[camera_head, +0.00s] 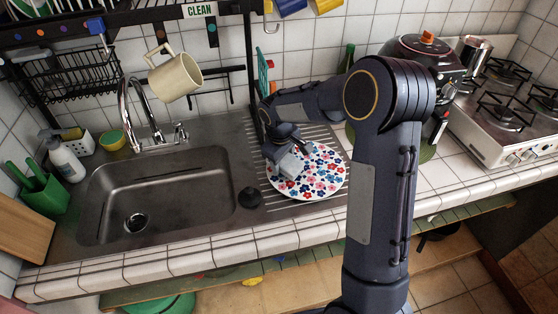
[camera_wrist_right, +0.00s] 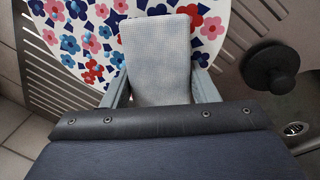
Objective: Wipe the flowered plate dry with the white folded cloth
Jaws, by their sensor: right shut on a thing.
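The flowered plate (camera_head: 322,178) is white with red, pink and blue flowers. It lies on the ribbed metal drainboard right of the sink basin, and it also fills the top of the right wrist view (camera_wrist_right: 78,30). The white folded cloth (camera_wrist_right: 157,58) is held between the fingers of my right gripper (camera_head: 283,158), which is shut on it. The cloth (camera_head: 291,166) is over the left part of the plate; whether it touches the surface I cannot tell. My left gripper is not in view.
The empty sink basin (camera_head: 165,195) is left of the plate, with a black plug (camera_head: 250,197) between them. A cream mug (camera_head: 175,76) hangs above the tap (camera_head: 135,110). A dark red pot (camera_head: 425,65) and the stove (camera_head: 505,115) stand to the right.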

